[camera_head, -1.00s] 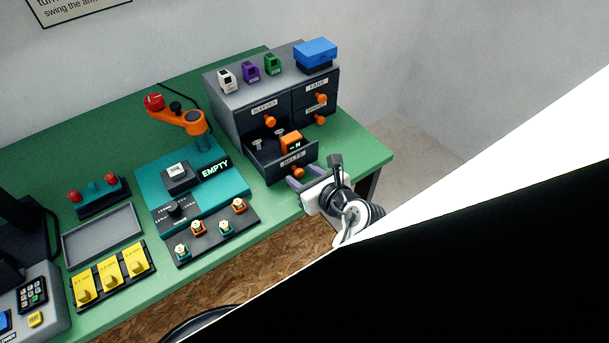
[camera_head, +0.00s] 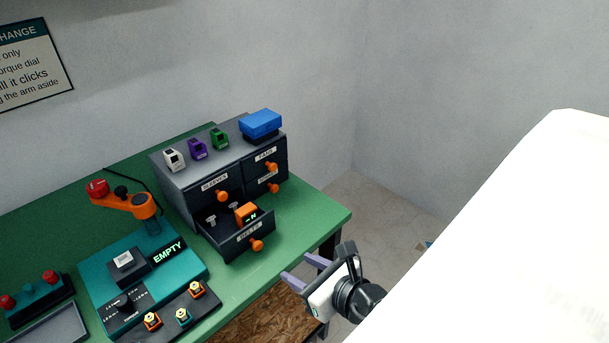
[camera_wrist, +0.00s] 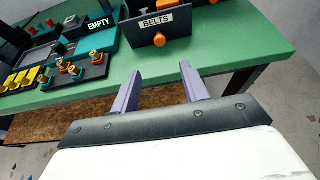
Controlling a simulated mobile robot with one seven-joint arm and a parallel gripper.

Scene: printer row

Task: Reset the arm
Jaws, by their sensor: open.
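My gripper (camera_head: 303,270) is open and empty. It is off the right front of the green bench (camera_head: 312,212), apart from the drawers. In the wrist view its two purple fingers (camera_wrist: 158,88) are spread, pointing at the bench edge below the open BELTS drawer (camera_wrist: 152,30). In the head view that drawer (camera_head: 239,247) stands pulled out of the dark cabinet (camera_head: 178,181), holding an orange block (camera_head: 246,213) and small grey pieces. Part of my arm fills the right of the head view.
An orange swing arm (camera_head: 128,199) with a red knob stands left of the cabinet. A teal station (camera_head: 128,281) reads EMPTY. A blue box (camera_head: 261,124) and several small coloured items sit on the cabinet. Open floor (camera_head: 390,215) lies right of the bench.

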